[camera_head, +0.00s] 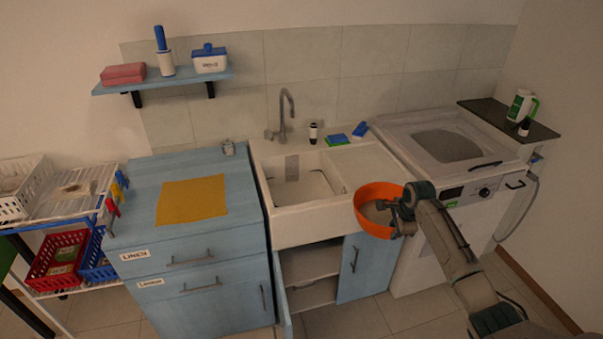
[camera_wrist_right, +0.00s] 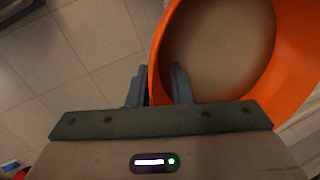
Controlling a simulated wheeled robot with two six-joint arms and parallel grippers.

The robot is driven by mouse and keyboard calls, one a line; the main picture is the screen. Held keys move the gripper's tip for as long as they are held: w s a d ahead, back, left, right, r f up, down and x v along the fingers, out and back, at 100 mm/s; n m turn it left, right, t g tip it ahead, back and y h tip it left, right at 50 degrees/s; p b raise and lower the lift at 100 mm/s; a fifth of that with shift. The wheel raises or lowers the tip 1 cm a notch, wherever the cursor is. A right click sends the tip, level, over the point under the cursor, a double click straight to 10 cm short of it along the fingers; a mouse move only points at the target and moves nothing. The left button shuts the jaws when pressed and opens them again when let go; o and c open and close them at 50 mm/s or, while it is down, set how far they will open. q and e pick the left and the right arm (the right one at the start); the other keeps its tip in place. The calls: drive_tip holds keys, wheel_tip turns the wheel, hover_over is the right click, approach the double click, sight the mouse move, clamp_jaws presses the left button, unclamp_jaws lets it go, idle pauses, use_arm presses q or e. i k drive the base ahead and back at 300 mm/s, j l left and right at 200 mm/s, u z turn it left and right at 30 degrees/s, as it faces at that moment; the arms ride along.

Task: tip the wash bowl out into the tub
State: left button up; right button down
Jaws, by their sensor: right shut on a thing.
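The orange wash bowl (camera_head: 361,209) is held up at the front right of the white tub (camera_head: 297,228). It looks roughly level and holds something dull beige, perhaps cloudy water. My right gripper (camera_head: 398,207) is shut on the right side of its rim. In the right wrist view the bowl (camera_wrist_right: 292,75) fills the upper right, with its wall between the two fingers of the gripper (camera_wrist_right: 158,88). The tub has an open basin on its left and a flat white ledge on its right. My left gripper is not in view.
A steel tap (camera_head: 287,113) rises behind the basin. A washing machine (camera_head: 455,210) is to the right. A cupboard door (camera_head: 283,296) hangs open below.

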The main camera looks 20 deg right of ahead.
sight(343, 170)
drive_tip(key=i, duration=1)
